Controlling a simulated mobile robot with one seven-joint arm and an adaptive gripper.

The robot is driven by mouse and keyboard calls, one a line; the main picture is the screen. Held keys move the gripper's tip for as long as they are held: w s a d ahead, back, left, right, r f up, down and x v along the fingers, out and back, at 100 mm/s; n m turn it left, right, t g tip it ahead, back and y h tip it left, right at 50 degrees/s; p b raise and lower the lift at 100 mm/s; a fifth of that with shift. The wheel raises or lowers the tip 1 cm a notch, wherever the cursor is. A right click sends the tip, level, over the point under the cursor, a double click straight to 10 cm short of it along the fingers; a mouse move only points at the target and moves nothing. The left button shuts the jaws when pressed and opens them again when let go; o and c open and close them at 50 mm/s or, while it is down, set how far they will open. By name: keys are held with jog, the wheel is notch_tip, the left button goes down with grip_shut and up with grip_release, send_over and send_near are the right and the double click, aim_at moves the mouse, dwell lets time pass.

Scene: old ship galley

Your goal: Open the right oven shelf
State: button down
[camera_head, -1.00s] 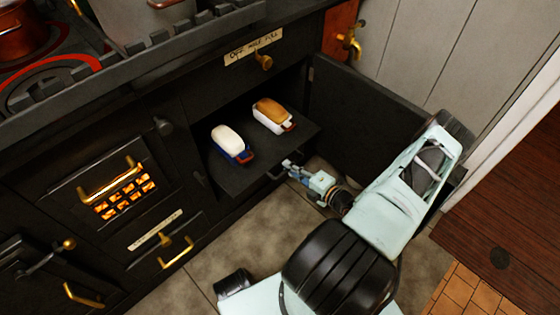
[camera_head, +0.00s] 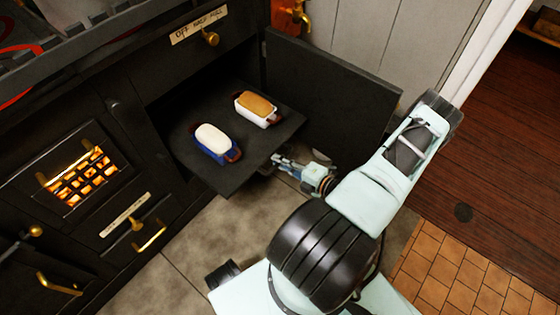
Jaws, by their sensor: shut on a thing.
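The right oven's dark shelf (camera_head: 234,176) sticks out of the open oven compartment. A blue loaf tin with pale dough (camera_head: 213,140) and a white loaf tin with a browned loaf (camera_head: 256,107) sit on it. The oven door (camera_head: 335,85) stands swung open to the right. My gripper (camera_head: 278,160) is shut at the shelf's front edge, on its handle. The handle is mostly hidden by the fingers.
The lit firebox grate (camera_head: 78,178) and brass handles (camera_head: 150,236) are on the stove front at the left. My arm lies between the open door and the tiled floor (camera_head: 190,240). Bare floor lies in front of the stove.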

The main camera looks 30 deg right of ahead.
jog(key=shift+s, duration=0.1)
dwell(0.3)
jog(key=c, duration=2)
grip_release()
